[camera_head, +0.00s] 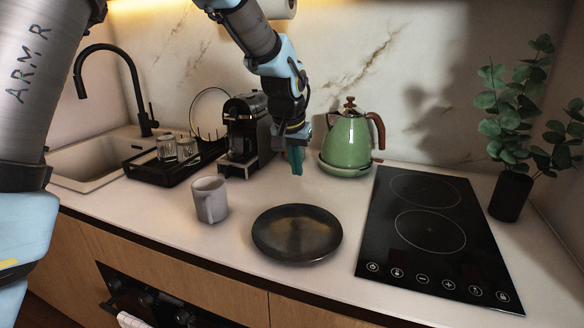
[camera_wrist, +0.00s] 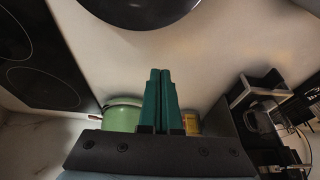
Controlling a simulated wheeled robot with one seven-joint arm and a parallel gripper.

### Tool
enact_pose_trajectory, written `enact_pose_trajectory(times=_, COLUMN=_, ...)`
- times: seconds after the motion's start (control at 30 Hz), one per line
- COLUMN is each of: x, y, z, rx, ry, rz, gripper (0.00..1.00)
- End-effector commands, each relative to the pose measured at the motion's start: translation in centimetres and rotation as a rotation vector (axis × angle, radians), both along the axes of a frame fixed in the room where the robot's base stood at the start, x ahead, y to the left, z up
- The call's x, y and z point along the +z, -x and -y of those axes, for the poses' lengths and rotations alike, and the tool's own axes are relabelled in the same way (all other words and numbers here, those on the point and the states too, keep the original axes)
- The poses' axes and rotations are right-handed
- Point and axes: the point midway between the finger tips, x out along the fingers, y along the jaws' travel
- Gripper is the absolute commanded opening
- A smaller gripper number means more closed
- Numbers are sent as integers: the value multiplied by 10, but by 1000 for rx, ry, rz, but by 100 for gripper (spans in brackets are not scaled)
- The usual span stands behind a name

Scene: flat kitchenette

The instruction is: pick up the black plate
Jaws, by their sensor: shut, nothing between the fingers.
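The black plate (camera_head: 297,233) lies flat on the white counter, between the grey mug and the cooktop. Its edge also shows at the top of the wrist view (camera_wrist: 140,8). My gripper (camera_head: 295,168) has green fingers and hangs above the counter behind the plate, apart from it. In the wrist view the fingers (camera_wrist: 160,75) are together with nothing between them.
A grey mug (camera_head: 210,199) stands left of the plate. A black cooktop (camera_head: 432,230) lies to the right. A green kettle (camera_head: 347,138) and a coffee machine (camera_head: 246,130) stand at the back. The counter (camera_head: 235,245) around the plate is bare.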

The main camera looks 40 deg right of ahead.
Motion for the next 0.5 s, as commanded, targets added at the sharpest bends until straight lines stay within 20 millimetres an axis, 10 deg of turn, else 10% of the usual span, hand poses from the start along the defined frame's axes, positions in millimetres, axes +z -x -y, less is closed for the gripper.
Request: enact_pose_trajectory(times=0.5, x=-69, y=-4, z=5, rx=0, ry=-3, rz=-1, gripper=0)
